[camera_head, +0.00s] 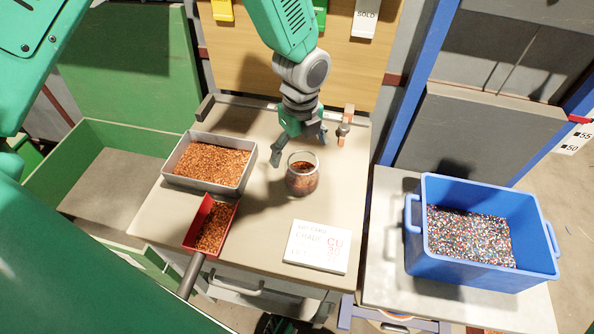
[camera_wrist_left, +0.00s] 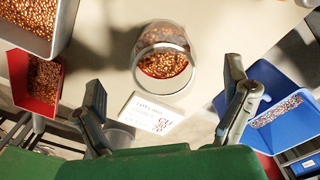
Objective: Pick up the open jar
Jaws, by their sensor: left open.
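The open glass jar (camera_head: 302,174) stands upright on the beige table, with copper-coloured granules inside and no lid on it. In the left wrist view the jar (camera_wrist_left: 163,50) shows beyond the fingers, a little right of centre. My left gripper (camera_head: 299,150) is open and empty, pointing down just behind and above the jar. One finger appears to the left of the jar and the other to its upper right. In the wrist view the two fingers (camera_wrist_left: 165,82) are wide apart with the jar between their directions; neither clearly touches it. My right gripper is not seen.
A grey tray of copper granules (camera_head: 164,175) and a red scoop (camera_head: 190,238) lie left of the jar. A white label card (camera_head: 318,258) lies in front. A blue crate (camera_head: 415,255) of mixed granules stands at right. A small clamp-like object (camera_head: 345,127) is behind right.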

